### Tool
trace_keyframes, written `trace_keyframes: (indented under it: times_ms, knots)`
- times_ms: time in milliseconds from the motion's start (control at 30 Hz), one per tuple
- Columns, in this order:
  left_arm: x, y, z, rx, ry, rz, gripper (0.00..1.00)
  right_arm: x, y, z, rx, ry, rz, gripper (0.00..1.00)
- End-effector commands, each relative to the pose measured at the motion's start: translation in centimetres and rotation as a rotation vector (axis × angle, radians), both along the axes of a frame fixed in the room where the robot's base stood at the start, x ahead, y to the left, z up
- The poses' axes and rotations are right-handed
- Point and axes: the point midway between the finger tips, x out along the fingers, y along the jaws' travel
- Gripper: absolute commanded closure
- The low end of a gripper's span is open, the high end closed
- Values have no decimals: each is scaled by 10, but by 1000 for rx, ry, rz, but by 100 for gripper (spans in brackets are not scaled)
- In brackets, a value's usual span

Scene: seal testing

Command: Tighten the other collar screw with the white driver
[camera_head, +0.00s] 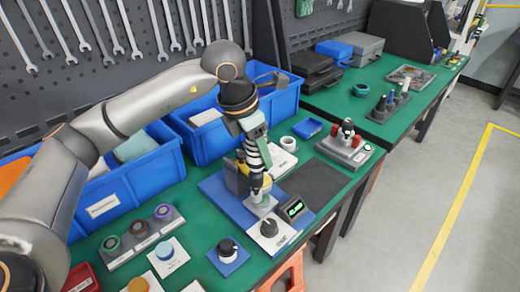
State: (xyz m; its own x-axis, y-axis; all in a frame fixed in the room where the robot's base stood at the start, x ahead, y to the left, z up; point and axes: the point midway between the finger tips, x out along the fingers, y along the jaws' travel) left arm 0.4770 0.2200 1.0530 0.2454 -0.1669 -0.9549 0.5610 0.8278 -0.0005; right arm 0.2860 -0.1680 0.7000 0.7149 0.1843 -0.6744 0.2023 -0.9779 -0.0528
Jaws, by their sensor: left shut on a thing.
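My left gripper (258,185) points down over the blue test base (215,188) in the middle of the green bench. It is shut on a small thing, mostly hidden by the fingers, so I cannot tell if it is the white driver. Just below the fingertips is a pale block with a greenish top (262,206), on the blue base. A yellow part (241,168) stands just behind the fingers. The collar screws are too small or hidden to make out. My right gripper is not in view.
A black dial on a white box (269,231) and a lit green display (294,209) sit close to the gripper. Blue bins (225,140) stand behind. A grey-and-red fixture (344,150) stands to the right. A dark mat (318,183) is clear.

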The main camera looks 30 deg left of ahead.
Motion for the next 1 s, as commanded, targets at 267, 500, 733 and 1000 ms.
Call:
trace_keyframes:
  times_ms: [267, 500, 733, 1000]
  knots:
    - [0, 0, 0, -1, -4, 0, 100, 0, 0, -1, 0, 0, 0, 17]
    - [0, 0, -3, -1, -4, 0, 100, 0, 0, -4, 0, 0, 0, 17]
    - [0, 0, -7, -1, -4, 0, 100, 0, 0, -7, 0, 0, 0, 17]
    - [0, 0, -10, -1, -4, 0, 100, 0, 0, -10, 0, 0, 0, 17]
